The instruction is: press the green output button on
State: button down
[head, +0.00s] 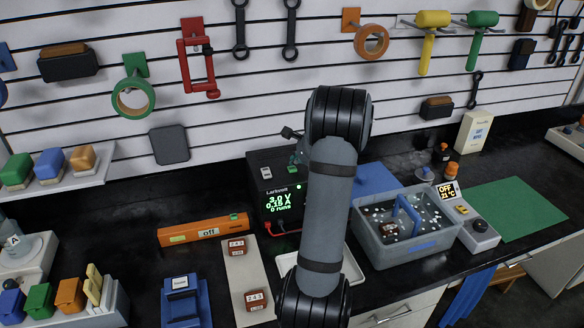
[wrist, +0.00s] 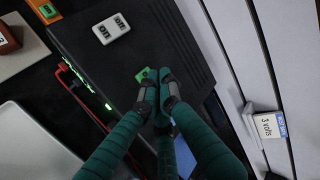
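The power supply (head: 262,178) is a black box at the back of the bench, with lit green digits on its front reading about 3.0 V. In the wrist view its black top (wrist: 105,65) fills the middle. A small green button (wrist: 143,74) sits on that top, partly covered by my fingertips. My gripper (wrist: 158,80) has teal-sleeved fingers drawn together, with nothing visible between them. Its tips are right at the button; I cannot tell whether they touch it.
Red leads (wrist: 68,72) run along the front. A clear water tank (head: 408,250) stands right of my arm. An orange bar marked "off" (head: 203,230) lies left.

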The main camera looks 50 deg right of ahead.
aim_at(296, 169)
jog(key=shift+r+p, duration=2.2)
jog(key=shift+r, duration=0.85)
jog(key=c, duration=2.3)
grip_release()
